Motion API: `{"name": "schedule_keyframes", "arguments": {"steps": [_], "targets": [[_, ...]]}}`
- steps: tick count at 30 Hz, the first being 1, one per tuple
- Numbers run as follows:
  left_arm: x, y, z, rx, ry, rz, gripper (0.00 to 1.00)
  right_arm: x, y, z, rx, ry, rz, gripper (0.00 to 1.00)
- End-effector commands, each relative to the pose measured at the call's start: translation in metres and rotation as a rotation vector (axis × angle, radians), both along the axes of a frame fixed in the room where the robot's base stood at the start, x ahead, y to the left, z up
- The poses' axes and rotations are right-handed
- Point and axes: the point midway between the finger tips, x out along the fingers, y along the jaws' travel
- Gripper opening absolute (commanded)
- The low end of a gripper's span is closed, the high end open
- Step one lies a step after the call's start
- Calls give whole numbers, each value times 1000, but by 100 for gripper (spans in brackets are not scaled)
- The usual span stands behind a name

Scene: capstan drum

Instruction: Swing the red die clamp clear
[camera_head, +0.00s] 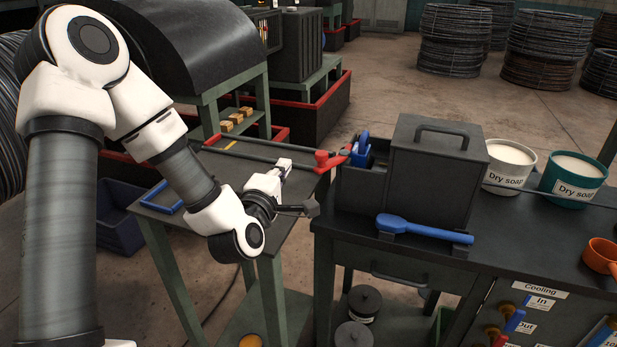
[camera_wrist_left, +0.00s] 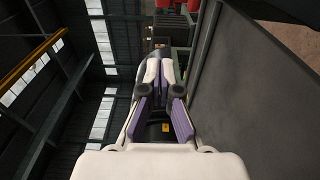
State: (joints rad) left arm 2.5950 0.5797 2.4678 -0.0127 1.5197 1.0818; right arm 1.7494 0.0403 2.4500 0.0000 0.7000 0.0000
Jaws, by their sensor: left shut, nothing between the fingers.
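The red die clamp (camera_head: 329,160) shows in the head view at the left end of the dark box on the bench. Its red arm reaches left from beside a blue part (camera_head: 361,150), with a wider red end at its tip. My left gripper (camera_head: 284,165) is shut and empty, a short way left of the clamp's red end and apart from it. The left wrist view shows its white and purple fingers (camera_wrist_left: 160,72) together. I cannot identify the clamp in that view. My right gripper is not in view.
A dark lidded box (camera_head: 430,170) stands on the bench right of the clamp. A blue-handled tool (camera_head: 425,229) lies in front of it, with soap buckets (camera_head: 509,167) to the right. A green-legged table (camera_head: 215,180) stands below my left arm. A gap separates table and bench.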

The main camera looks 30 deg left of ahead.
Motion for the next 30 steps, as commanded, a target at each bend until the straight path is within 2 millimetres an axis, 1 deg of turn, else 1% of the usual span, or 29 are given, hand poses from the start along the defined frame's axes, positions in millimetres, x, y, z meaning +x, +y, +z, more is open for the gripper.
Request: {"name": "schedule_keyframes", "arguments": {"steps": [1,2,3,4,12,13,15,19,23,30], "targets": [[1,1,-10,-3,-9,-2,0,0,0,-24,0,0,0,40],[3,1,-6,-3,-7,-4,0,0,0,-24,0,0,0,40],[14,5,4,1,-2,-2,0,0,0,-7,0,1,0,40],[21,7,5,0,0,-2,0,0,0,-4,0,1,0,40],[77,23,4,2,1,-4,0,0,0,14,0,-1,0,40],[75,13,4,4,4,-9,0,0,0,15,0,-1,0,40],[73,0,2,4,5,-9,0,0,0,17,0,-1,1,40],[73,-13,2,1,3,-6,0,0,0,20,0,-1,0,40],[72,-17,1,-2,0,-4,0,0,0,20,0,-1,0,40],[72,-17,0,-3,0,-3,0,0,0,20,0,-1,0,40]]}}
